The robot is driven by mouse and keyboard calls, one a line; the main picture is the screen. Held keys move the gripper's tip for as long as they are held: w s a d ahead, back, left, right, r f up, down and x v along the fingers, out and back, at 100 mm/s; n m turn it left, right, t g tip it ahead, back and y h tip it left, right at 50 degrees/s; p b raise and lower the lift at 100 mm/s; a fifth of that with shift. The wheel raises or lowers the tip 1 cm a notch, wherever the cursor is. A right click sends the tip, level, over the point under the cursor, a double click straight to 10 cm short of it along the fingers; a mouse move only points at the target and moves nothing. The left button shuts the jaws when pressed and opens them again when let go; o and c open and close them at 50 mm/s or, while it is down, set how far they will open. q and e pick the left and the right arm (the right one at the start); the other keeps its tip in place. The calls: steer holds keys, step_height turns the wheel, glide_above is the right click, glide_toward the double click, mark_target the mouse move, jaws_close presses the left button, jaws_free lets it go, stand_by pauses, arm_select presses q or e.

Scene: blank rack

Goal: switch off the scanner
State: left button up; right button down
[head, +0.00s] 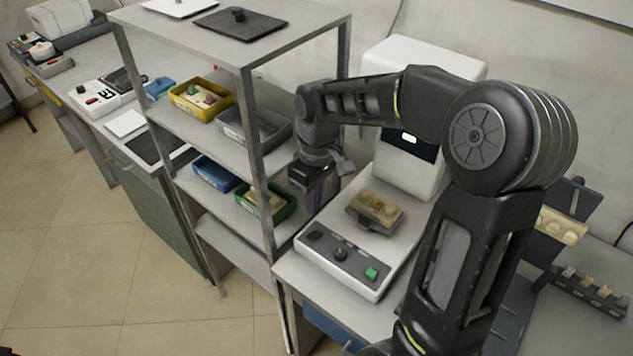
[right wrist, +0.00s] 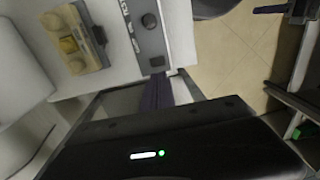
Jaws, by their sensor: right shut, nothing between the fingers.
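The scanner (head: 408,168) is a white machine on the bench at the right, with a tall back and a flat base. A grey panel (head: 352,262) on its front edge carries a green switch (head: 371,273), a dark round knob (head: 339,254) and a dark button (head: 315,236). A tan block in a grey holder (head: 375,211) sits on the base. My right gripper (head: 318,196) is shut and empty, pointing down just left of the base. In the right wrist view, the fingers (right wrist: 158,92) are near the panel's dark-button end; the green switch is not visible there.
A grey shelf rack (head: 262,150) stands close left of my right gripper. It holds yellow (head: 188,108), grey, blue and green (head: 243,205) bins. A rack of small tan pieces (head: 590,290) lies at the far right. My right arm hides part of the bench.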

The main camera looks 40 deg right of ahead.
step_height(320, 180, up, 5)
steer(key=shift+d+r, duration=0.15)
steer(key=shift+r, duration=0.05)
stand_by(0.6)
